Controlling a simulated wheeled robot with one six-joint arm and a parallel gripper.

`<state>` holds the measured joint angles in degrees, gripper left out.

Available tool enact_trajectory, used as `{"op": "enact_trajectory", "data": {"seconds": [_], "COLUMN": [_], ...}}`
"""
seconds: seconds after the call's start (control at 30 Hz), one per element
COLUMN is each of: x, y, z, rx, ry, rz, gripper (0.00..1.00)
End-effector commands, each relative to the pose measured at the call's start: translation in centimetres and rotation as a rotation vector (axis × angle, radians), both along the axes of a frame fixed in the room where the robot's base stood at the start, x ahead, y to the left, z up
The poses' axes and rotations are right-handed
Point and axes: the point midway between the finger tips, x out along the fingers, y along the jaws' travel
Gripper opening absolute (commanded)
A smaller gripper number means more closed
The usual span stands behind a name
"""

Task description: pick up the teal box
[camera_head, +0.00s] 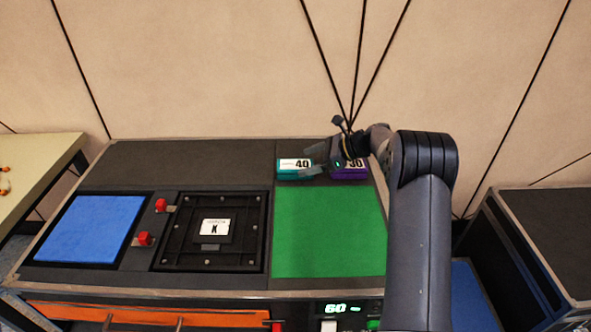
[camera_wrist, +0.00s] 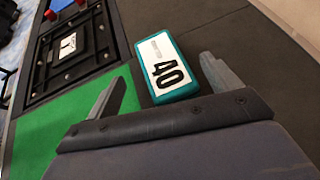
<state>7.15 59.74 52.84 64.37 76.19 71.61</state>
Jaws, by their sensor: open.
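The teal box (camera_head: 294,169) lies on the dark strip at the back of the table, behind the green mat. Its top carries a white label reading "40". It also shows in the wrist view (camera_wrist: 167,67), lying between and just beyond my fingertips. My gripper (camera_head: 316,160) is open and empty, at the right side of the teal box in the head view. In the wrist view my gripper (camera_wrist: 164,80) has its fingers spread wide, one on each side of the box's near end. I cannot tell whether either finger touches the box.
A purple box (camera_head: 348,170) labelled "30" sits right of the teal box, partly behind my gripper. In front are a green mat (camera_head: 328,232), a black framed panel (camera_head: 212,262) and a blue mat (camera_head: 90,228). Red knobs (camera_head: 145,239) stand between the panel and blue mat.

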Motion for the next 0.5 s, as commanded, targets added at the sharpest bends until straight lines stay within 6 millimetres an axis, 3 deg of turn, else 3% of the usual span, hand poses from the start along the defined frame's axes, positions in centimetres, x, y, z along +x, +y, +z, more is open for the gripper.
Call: {"op": "enact_trajectory", "data": {"seconds": [0.2, 0.43, 0.5], "x": [0.8, 0.9, 0.9], "y": [2.8, 3.0, 3.0], "z": [-1.7, -1.8, -1.8], "rx": [0.000, 0.000, 0.000], "ry": [0.001, 0.000, 0.000], "rz": [0.002, -0.001, -0.001], "gripper": [0.84, 0.84, 0.80]}}
